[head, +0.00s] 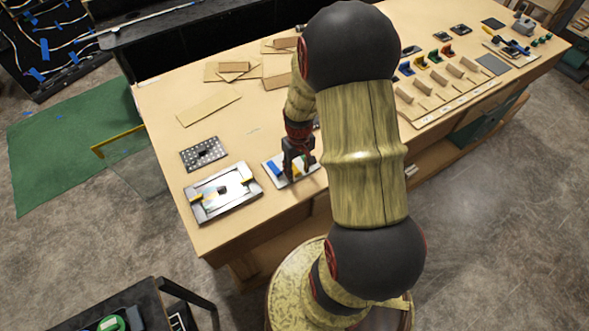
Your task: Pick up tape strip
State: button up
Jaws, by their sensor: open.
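A small white board (283,182) lies on the wooden table near its front edge. A blue strip (274,168) lies on its left part, and a yellow piece (296,171) shows further right on it; these look like tape strips. My gripper (298,165) is open and points down over the board, close above the strips. I cannot tell whether a finger touches a strip. My gripper and arm hide part of the board.
A silver framed panel (223,192) and a dark perforated plate (204,153) lie left of the board. Cardboard pieces (208,107) lie behind. Several coloured clips (421,62) and wooden blocks stand further right.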

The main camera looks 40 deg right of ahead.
jog(key=shift+c, duration=0.2)
jog(key=c, duration=0.7)
jog(key=shift+c, duration=0.5)
jog(key=shift+r, duration=0.15)
